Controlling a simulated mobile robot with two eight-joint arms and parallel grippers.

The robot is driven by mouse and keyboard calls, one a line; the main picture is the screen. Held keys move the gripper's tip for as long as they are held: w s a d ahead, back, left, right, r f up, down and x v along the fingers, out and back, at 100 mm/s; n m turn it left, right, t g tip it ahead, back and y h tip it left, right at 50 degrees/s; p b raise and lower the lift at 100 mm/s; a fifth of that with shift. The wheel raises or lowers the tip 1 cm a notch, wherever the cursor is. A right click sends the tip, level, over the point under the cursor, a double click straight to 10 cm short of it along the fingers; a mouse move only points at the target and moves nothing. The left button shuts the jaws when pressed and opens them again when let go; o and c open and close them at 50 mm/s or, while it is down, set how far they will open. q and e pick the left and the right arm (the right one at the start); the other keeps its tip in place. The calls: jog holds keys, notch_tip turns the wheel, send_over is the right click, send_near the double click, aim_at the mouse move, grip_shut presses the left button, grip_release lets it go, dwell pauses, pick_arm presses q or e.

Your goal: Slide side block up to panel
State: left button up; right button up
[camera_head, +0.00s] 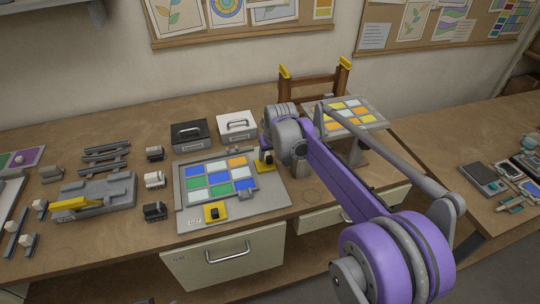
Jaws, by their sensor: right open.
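The glass panel (208,189) of blue, green, white and orange squares lies on a grey board (268,197) on the bench. A yellow block with a black knob (265,164) sits at the panel's right side, and a similar yellow block (215,212) sits at its front edge. My right gripper (266,156) is open and points down at the right-hand yellow block. The wrist hides much of it, and I cannot tell whether the fingers touch the block. A small grey block (245,194) lies at the panel's front right corner. My left gripper is not in view.
A black box (190,137) and a white box (236,126) stand behind the board. Several small clamps and a grey fixture (95,196) are to the left. A second coloured panel (347,114) rests on a stand at the right.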

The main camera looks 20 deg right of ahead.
jog(key=shift+w+f, duration=0.1)
jog(key=shift+f, duration=0.05)
jog(key=shift+c, duration=0.3)
grip_shut()
dwell(1.1)
jog(key=shift+a, duration=0.15)
